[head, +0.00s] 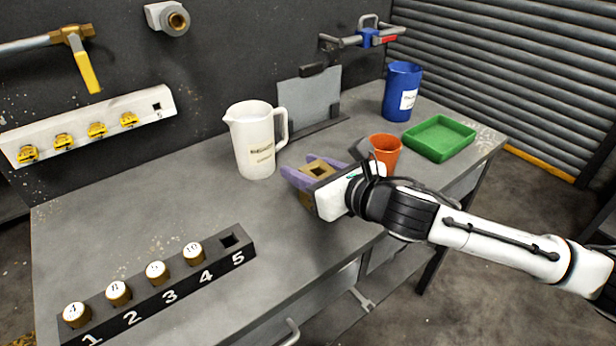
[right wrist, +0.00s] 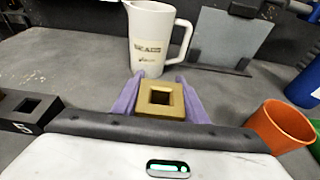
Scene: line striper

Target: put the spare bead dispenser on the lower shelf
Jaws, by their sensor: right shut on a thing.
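My right gripper (head: 313,172) has purple fingers and is shut on a tan block (head: 319,169) with a square hole in its top. The block may be the spare bead dispenser; I see no label on it. The right wrist view shows the block (right wrist: 160,98) between the fingers, over the bench near its front edge. I cannot tell whether it touches the bench top. The lower shelf (head: 340,318) shows partly under the bench, with a wrench (head: 362,299) on it. The bench and my arm hide much of it. My left gripper is not in view.
A white jug (head: 256,140) stands behind the block, an orange cup (head: 385,150) to its right. A green tray (head: 438,138) and blue container (head: 402,92) are farther right. A black numbered rack (head: 160,292) lies at front left. The bench middle is clear.

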